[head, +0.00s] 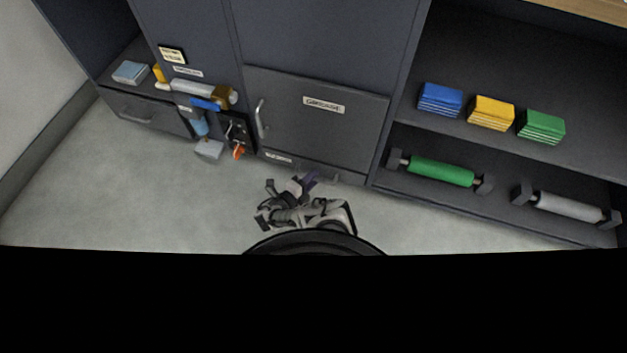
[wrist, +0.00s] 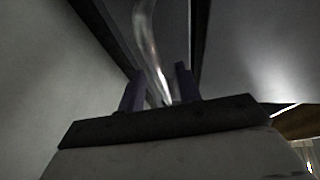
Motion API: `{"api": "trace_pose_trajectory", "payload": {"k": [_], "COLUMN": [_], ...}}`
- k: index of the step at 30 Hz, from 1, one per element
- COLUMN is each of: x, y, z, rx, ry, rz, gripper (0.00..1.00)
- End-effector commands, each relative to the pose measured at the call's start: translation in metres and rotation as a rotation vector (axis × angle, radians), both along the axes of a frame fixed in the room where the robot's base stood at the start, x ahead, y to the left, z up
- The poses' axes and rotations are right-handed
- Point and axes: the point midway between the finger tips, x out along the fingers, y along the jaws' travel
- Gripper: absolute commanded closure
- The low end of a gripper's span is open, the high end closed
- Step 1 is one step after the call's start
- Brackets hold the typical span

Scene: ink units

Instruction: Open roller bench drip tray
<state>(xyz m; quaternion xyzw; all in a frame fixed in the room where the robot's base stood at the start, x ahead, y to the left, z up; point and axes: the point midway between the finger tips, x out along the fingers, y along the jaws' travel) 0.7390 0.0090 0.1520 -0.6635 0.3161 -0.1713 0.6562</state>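My gripper (head: 290,184) is low over the floor, just in front of the cabinet's bottom edge. In the wrist view its two purple fingers (wrist: 160,88) stand apart. A shiny curved metal bar (wrist: 150,45), like a handle, shows between and beyond them; I cannot tell whether they touch it. A low strip with a small label (head: 278,157) runs below the dark labelled door (head: 335,130). I cannot tell for sure which front is the drip tray. A closed drawer front with a handle (head: 135,118) is at the left. My arm hides part of the floor.
The door has an upright handle (head: 261,118). Blue (head: 440,98), yellow (head: 492,112) and green (head: 541,126) blocks stand on the right shelf. A green roller (head: 440,172) and a grey roller (head: 567,206) lie below. A rolls-and-tools unit (head: 207,92) is left. Floor (head: 140,195) is clear at left.

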Motion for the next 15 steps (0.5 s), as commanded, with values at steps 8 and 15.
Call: {"api": "trace_pose_trajectory", "payload": {"k": [8, 15], "x": [0.0088, 0.0084], "y": [-0.0076, -0.0073], "z": [-0.0018, -0.0018], "rx": [0.0, 0.0], "ry": [0.0, 0.0], "rz": [0.0, 0.0], "gripper": [0.66, 0.75]}}
